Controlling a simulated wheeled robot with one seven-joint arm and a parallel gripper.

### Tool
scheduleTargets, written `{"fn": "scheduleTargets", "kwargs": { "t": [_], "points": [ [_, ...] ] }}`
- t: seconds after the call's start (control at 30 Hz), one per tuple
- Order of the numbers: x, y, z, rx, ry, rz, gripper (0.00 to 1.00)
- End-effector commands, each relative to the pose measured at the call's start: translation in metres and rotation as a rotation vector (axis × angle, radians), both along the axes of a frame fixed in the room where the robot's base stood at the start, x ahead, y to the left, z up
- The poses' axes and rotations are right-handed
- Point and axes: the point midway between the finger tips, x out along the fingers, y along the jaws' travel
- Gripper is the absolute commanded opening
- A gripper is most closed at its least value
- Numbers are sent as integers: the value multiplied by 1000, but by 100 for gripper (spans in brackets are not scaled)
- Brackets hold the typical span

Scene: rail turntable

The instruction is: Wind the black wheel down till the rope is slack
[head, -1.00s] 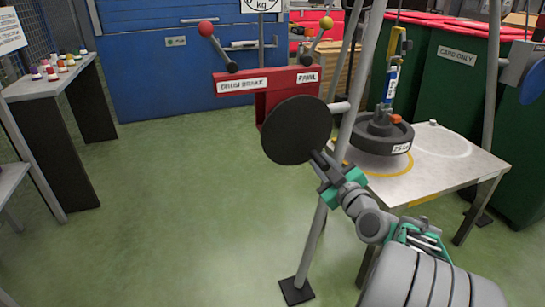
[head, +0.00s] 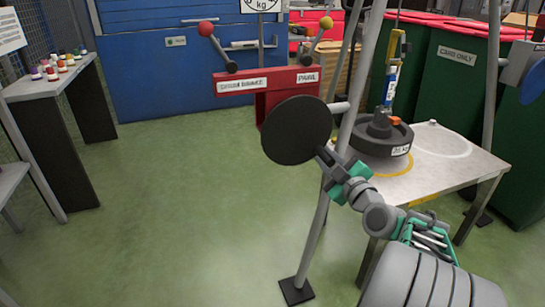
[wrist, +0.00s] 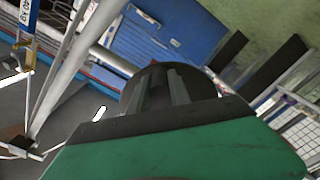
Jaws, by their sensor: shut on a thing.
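The black wheel (head: 296,130) is a flat disc at the front of the red bracket, facing me in the head view. My gripper (head: 326,158) is shut at the wheel's lower right edge, reaching in from the lower right. In the wrist view its fingers (wrist: 166,88) lie across the dark wheel (wrist: 132,92); the exact grip is partly hidden. The rope (head: 397,14) comes down to a yellow hook (head: 398,44) and a blue link above the 25 kg black weight (head: 368,145). The weight is over the yellow ring on the table. I cannot tell whether the rope is taut.
The red bracket (head: 262,106) carries a red-knobbed drum brake lever (head: 217,48) and a yellow-knobbed pawl lever (head: 317,38). A grey frame leg (head: 318,220) stands beside my arm. The metal table (head: 450,180) is at right.

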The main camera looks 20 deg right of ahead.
Motion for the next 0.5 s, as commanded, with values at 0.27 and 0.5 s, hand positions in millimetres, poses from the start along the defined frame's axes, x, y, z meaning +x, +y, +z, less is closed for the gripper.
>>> {"fn": "scheduleTargets", "kwargs": {
  "t": [0.27, 0.5],
  "points": [
    [0, -8, 13, -116, -9, -5, 0],
    [0, -12, 19, -207, -9, -4, 0]
  ]
}}
